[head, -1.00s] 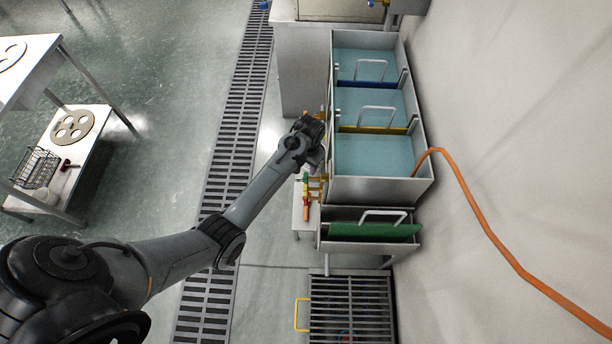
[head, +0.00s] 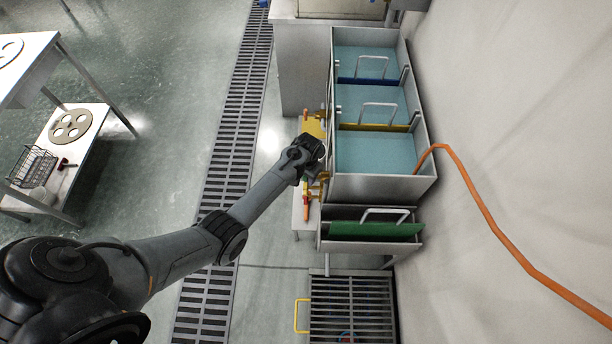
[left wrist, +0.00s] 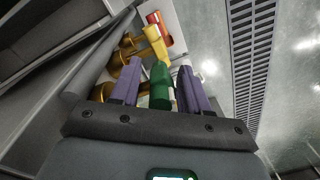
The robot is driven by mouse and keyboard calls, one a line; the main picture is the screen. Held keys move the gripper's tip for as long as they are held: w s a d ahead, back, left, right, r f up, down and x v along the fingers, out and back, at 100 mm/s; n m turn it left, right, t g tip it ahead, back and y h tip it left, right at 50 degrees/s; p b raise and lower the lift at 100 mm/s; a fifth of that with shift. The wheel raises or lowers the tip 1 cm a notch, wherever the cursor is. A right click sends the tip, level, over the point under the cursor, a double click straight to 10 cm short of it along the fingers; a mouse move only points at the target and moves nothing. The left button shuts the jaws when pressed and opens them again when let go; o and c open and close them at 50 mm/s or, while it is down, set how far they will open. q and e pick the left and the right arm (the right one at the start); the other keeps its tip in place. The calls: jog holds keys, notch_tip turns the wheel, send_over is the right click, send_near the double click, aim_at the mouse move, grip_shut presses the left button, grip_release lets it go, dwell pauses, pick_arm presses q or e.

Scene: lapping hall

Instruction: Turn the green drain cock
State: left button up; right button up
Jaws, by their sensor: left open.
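The green drain cock (left wrist: 160,85) shows in the left wrist view as a green handle standing between the two purple fingers of my left gripper (left wrist: 159,68). The gripper is open, with a narrow gap on each side of the handle. In the head view my left gripper (head: 317,172) is at the left side of the tank, over the row of cocks, and hides the green cock. A yellow handle (left wrist: 155,42) and a red handle (left wrist: 153,18) on brass fittings lie just beyond the fingertips. My right gripper is not in view.
The tank (head: 382,189) holds three blue-green baths with lifting handles. A green panel (head: 375,230) with a white handle stands at its near end. An orange hose (head: 480,215) runs along the wall. A floor grating (head: 350,305) lies in front.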

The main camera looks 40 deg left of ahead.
pick_arm(q)
grip_shut()
